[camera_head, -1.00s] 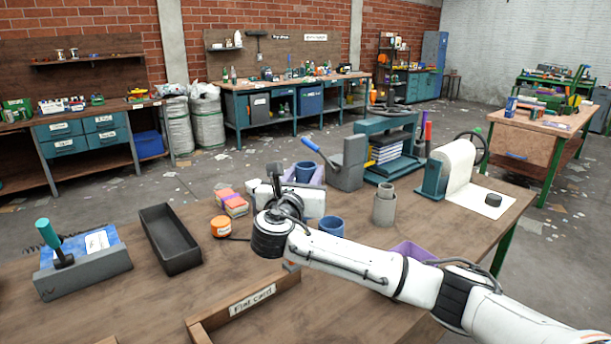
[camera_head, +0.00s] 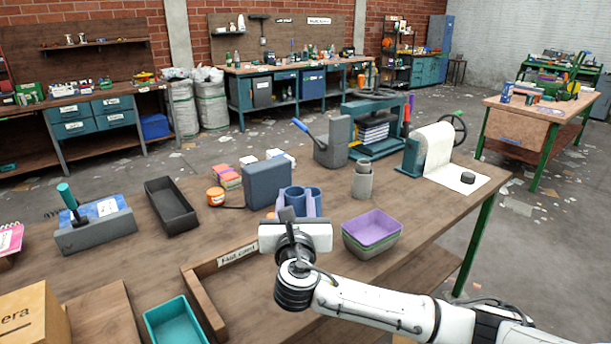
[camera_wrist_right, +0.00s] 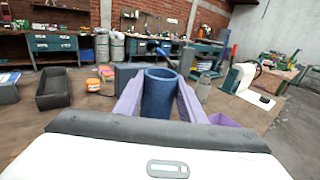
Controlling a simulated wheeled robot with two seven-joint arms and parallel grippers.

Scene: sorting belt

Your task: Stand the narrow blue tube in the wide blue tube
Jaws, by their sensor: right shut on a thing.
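My right gripper (camera_head: 296,207) has purple fingers shut on a blue tube, which I take to be the narrow blue tube (camera_head: 295,194). It is held upright, and its open top faces up between the fingers in the right wrist view (camera_wrist_right: 160,95). A second blue tube, which I take to be the wide blue tube (camera_head: 317,200), shows just right of the held tube in the head view, partly hidden by a finger. I cannot tell whether the two touch. The wide tube is not clearly visible in the wrist view. My left gripper is not in view.
A grey-blue block (camera_head: 267,186) stands close left of the held tube. Stacked bins, purple on top (camera_head: 372,228), sit to the right. A grey tube pair (camera_head: 362,182) stands behind them. A black tray (camera_head: 171,207) and orange tub (camera_head: 215,196) lie left.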

